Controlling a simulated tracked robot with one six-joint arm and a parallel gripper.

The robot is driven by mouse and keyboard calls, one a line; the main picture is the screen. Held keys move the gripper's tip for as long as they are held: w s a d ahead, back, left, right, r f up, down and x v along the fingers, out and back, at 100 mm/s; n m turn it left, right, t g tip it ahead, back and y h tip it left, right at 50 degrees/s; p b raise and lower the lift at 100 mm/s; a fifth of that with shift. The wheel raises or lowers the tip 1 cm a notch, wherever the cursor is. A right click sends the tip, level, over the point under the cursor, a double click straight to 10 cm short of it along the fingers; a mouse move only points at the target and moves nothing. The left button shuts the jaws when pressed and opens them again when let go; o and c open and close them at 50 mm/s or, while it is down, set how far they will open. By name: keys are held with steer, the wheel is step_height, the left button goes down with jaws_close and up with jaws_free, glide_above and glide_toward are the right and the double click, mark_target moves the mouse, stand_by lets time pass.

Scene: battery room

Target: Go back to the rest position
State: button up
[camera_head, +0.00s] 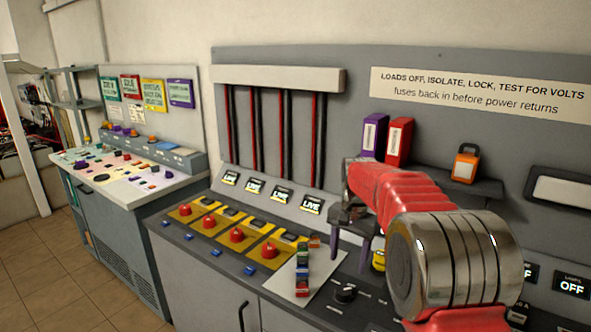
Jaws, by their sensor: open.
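My red arm reaches in from the lower right, and its large metal joint fills part of the right side. My gripper (349,246) hangs pointing down above the grey panel top (262,293), with its two purple-tipped fingers apart and nothing seen between them. Just left of it, a light mat (284,287) on the panel carries a short row of small coloured blocks (302,270). The gripper appears close to these; whether it touches anything cannot be told. A yellow item (379,259) is partly hidden behind my arm.
Several red knobs (236,235) on yellow plates stand below "LIVE" displays (312,205). A black rotary knob (345,292) is near the gripper. A shelf (487,186) holds an orange padlock (465,163); purple (374,136) and red (398,142) binders stand behind my arm. Another console (125,172) is left.

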steer(key=s+r+n+t, duration=0.2)
steer(key=s+r+n, duration=0.1)
steer(key=s, duration=1.5)
steer(key=s+r+n+t, duration=0.3)
steer(key=s+n, duration=0.1)
steer(key=s, duration=1.4)
steer(key=shift+a+r+n, duration=0.2)
steer(key=shift+a+n, duration=0.1)
steer(key=shift+a, duration=0.1)
